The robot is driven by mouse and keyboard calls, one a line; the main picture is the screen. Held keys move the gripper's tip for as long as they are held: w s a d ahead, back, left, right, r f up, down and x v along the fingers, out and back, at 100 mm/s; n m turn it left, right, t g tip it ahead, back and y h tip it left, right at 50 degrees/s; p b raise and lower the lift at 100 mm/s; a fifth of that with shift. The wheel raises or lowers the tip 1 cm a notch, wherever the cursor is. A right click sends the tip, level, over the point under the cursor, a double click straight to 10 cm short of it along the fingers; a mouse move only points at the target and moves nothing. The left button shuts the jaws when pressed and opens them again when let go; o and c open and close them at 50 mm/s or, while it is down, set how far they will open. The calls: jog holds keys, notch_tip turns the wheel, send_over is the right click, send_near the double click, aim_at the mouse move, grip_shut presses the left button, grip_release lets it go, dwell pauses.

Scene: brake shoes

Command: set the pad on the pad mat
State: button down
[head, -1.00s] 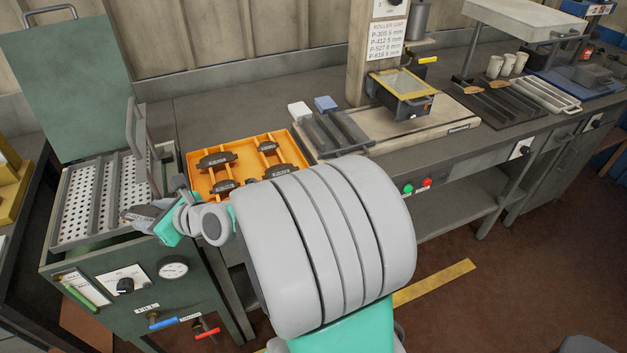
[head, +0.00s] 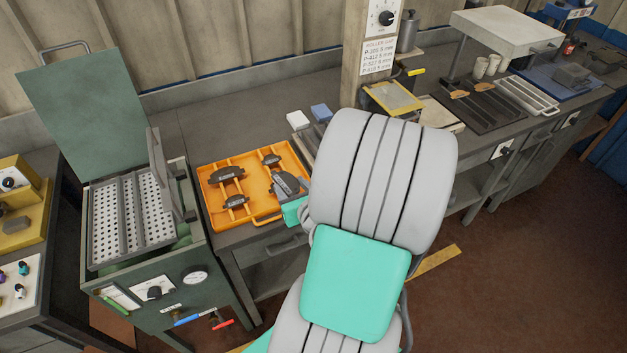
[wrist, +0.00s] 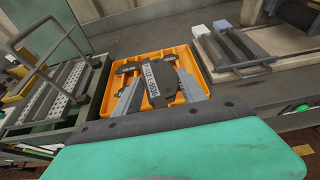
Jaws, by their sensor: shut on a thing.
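My gripper (wrist: 160,98) is shut on a dark brake pad (wrist: 154,76) with a pale printed label, at the right part of the orange tray (wrist: 109,97). The held pad also shows in the head view (head: 291,183), partly covered by the gripper. I cannot tell whether it still touches the tray floor. Three other dark pads lie in the tray: one at left (head: 227,173), one at front left (head: 235,202) and one at the back (head: 272,159). I cannot tell for certain which surface is the pad mat; a blue mat (head: 548,72) lies at the far right of the bench.
A black ridged tray (head: 482,110), white cups (head: 480,67) and a raised pale slab (head: 507,32) are at right. My arm hides the middle of the bench.

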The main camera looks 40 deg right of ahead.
jog(key=w+d+f+b, duration=0.1)
jog(key=d+f+b, duration=0.3)
jog(key=b, duration=0.2)
jog(key=w+d+f+b, duration=0.2)
jog(key=d+f+b, duration=0.2)
jog(key=f+b, duration=0.1)
jog(key=w+d+f+b, duration=0.1)
jog(key=d+f+b, duration=0.3)
jog(key=b, duration=0.4)
jog(key=shift+w+d+f, duration=0.25)
jog(key=shift+w+d, duration=0.05)
jog(key=shift+d, duration=0.05)
jog(key=shift+r, duration=0.3)
jog(key=shift+f, duration=0.3)
jog(key=c, duration=0.7)
grip_release()
jog(key=shift+f, duration=0.1)
jog(key=shift+o, duration=0.2)
